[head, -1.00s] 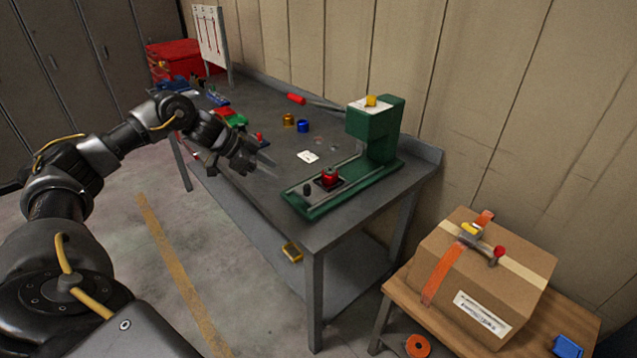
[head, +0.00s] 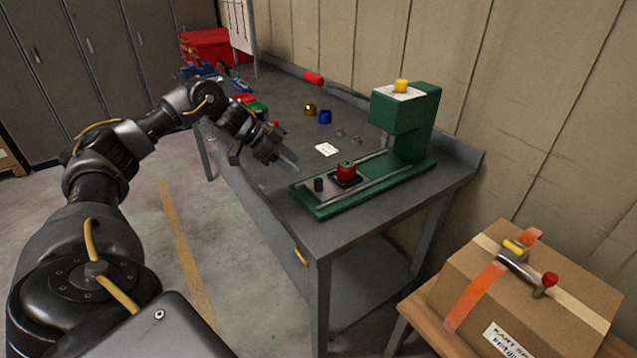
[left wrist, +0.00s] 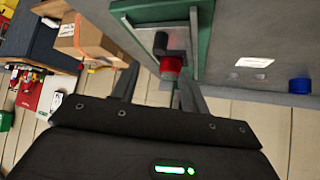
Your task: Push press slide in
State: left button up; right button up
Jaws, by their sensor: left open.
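The green press (head: 405,125) stands on the workbench, with a yellow knob on top of its head. Its base carries rails and a dark slide (head: 332,184) at the front end, clear of the press head. A red part (head: 346,171) sits on the slide, and a short black knob (head: 319,184) stands at its near end. My left gripper (head: 288,160) is open and empty, above the bench to the left of the slide and apart from it. In the left wrist view the red part (left wrist: 171,66) and black knob (left wrist: 160,42) show beyond the fingers. My right gripper is not in view.
A white card (head: 326,149), a blue cup (head: 325,117) and a brass-coloured ring (head: 309,109) lie on the workbench (head: 300,135) behind the slide. A cardboard box (head: 530,290) with a strap stands on a low table at the right.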

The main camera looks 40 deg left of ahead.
aim_at(317, 180)
pick_arm(q)
jog(key=p+x, duration=0.1)
jog(key=x, duration=0.9)
jog(key=shift+w+d+f, duration=0.15)
jog(key=shift+w+d, duration=0.05)
jog(key=shift+w, duration=0.05)
grip_shut()
